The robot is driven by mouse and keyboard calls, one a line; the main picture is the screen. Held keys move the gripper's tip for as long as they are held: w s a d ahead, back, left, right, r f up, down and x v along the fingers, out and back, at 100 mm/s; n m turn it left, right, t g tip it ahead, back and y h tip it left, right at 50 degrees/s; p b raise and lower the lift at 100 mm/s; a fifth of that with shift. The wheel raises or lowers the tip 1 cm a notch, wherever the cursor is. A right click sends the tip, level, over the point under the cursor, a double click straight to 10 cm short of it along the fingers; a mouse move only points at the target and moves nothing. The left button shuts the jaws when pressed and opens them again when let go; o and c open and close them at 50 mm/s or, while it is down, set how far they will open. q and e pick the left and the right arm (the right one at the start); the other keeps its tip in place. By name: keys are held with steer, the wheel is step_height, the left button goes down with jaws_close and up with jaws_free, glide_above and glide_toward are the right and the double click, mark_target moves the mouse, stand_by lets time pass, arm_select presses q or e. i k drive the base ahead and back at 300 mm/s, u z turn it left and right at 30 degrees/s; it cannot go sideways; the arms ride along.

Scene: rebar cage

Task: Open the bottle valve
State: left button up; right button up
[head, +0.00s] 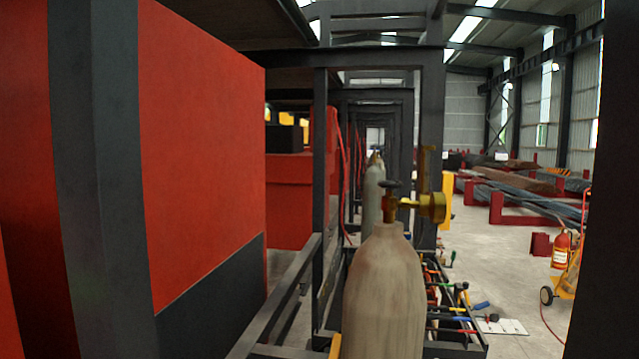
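A large pale grey gas bottle (383,295) stands upright at the bottom centre, its lower part cut off by the picture edge. On its neck is a brass valve (390,208) with a small dark handwheel (391,184) on top. A brass regulator (432,207) sticks out to the right of the valve. I cannot tell from this view how far the valve is turned. Neither of my grippers shows, and nothing touches the handwheel.
A second bottle (374,195) stands behind. A metal rail (275,300) and a red panel (200,140) are on the left. A tool rack (455,310) is right of the bottle. A yellow cart (570,275) with a red extinguisher (562,248) stands farther right, past open floor.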

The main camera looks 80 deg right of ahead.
mark_target(390, 185)
steer(key=i, duration=0.55)
steer(key=z, duration=2.95)
steer(key=i, duration=0.5)
